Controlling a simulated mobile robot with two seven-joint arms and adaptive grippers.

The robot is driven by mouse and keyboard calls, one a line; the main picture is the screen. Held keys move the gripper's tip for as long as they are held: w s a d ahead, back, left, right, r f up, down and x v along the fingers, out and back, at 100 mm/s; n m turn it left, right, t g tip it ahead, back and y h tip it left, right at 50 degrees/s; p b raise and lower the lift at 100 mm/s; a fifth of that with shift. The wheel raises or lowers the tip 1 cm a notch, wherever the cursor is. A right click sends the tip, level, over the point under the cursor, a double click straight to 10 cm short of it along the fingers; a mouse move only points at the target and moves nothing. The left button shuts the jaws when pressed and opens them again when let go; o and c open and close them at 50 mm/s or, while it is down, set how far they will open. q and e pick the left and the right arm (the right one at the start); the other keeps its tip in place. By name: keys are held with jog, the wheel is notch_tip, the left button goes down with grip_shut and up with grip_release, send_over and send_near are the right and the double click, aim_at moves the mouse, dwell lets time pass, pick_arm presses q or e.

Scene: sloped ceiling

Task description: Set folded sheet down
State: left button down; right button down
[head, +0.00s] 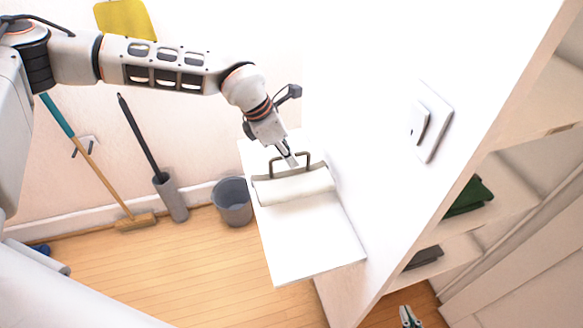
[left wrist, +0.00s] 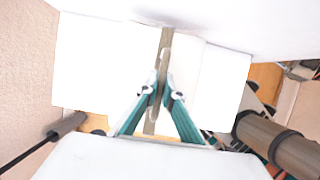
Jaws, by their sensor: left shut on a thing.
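The folded sheet (head: 297,188) is a white, thick, rolled-looking bundle with a grey-brown band and handle along its far side. It lies on or just above a white shelf board (head: 310,240); I cannot tell whether it touches. My left gripper (head: 291,160) points down at the handle and is shut on it. In the left wrist view, my left gripper's fingers (left wrist: 161,85) close on the grey-brown strip (left wrist: 166,42), with white surfaces on both sides. My right gripper (head: 409,316) shows only in part at the bottom edge, low beside the shelving.
A white wall with a switch (head: 430,120) rises right of the board. Open shelves hold a dark green folded cloth (head: 468,197) and a grey item (head: 424,257). A grey bucket (head: 232,201), a broom (head: 135,221) and a brush holder (head: 171,198) stand left. The board's front is bare.

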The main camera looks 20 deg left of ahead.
aim_at(291, 171)
pick_arm(q)
notch_tip(291, 171, down, 4)
jog(key=shift+f+p, duration=0.1)
jog(key=shift+p, duration=0.25)
jog(key=shift+w+d+f, duration=0.1)
jog(key=shift+w+f, duration=0.1)
jog(key=shift+f, duration=0.2)
jog(key=shift+f, duration=0.2)
jog(key=c, duration=2.2)
grip_release()
